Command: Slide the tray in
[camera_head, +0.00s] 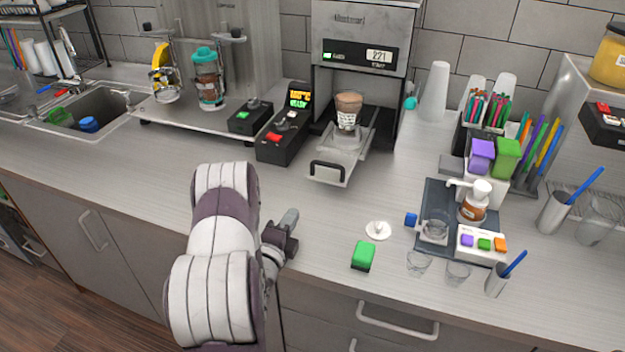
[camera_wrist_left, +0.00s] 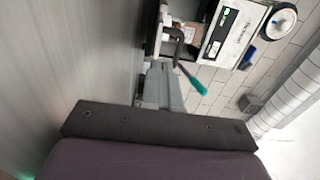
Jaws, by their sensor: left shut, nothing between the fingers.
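The cup sealer (camera_head: 361,40) stands at the back wall, with a lit display. Its silver tray (camera_head: 338,157) is slid out toward the front and carries a brown-topped cup (camera_head: 347,110) upright. The tray's dark handle (camera_head: 327,170) is at its front edge. My left gripper (camera_head: 291,217) is shut and empty, in front of the tray and a little left of the handle, apart from it. In the left wrist view the fingers (camera_wrist_left: 159,84) point toward the sealer (camera_wrist_left: 230,32), and a dark handle shape (camera_wrist_left: 176,47) shows just beyond them. My right gripper is not in view.
A black control box (camera_head: 284,137) stands left of the tray. A teal-ended lever (camera_head: 409,103) is at the sealer's right side. A green block (camera_head: 363,255) and a white lid (camera_head: 377,230) lie at front right. The counter directly before the tray is clear.

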